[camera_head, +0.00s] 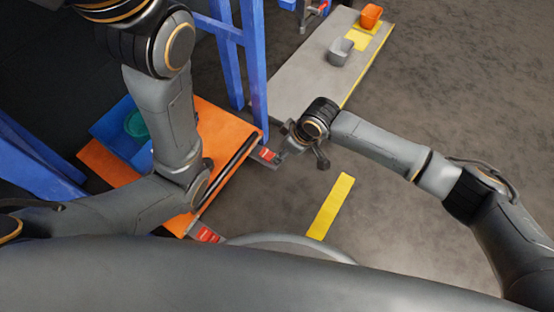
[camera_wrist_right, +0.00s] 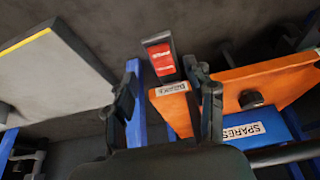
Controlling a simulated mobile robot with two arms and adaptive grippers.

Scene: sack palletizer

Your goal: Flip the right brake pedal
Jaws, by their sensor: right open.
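The right brake pedal, a red plate on a dark bracket (camera_head: 267,155), sticks out from the right end of the orange platform's front edge. In the right wrist view the red pedal (camera_wrist_right: 162,62) shows beyond and between the fingers, with some lettering on it. My right gripper (camera_head: 304,153) is open and empty, just to the right of this pedal in the head view. Its two fingers are spread apart in the right wrist view (camera_wrist_right: 166,84); I cannot tell whether either touches the pedal. A second red pedal (camera_head: 208,235) is at the platform's near corner. My left gripper is not in view.
The orange platform (camera_head: 218,122) carries a blue bin (camera_head: 112,122); its label reads SPARES in the wrist view (camera_wrist_right: 243,131). Blue posts (camera_head: 229,60) stand beside it. A grey table (camera_head: 300,78) holds grey and orange containers. Floor with a yellow stripe (camera_head: 331,207) is clear.

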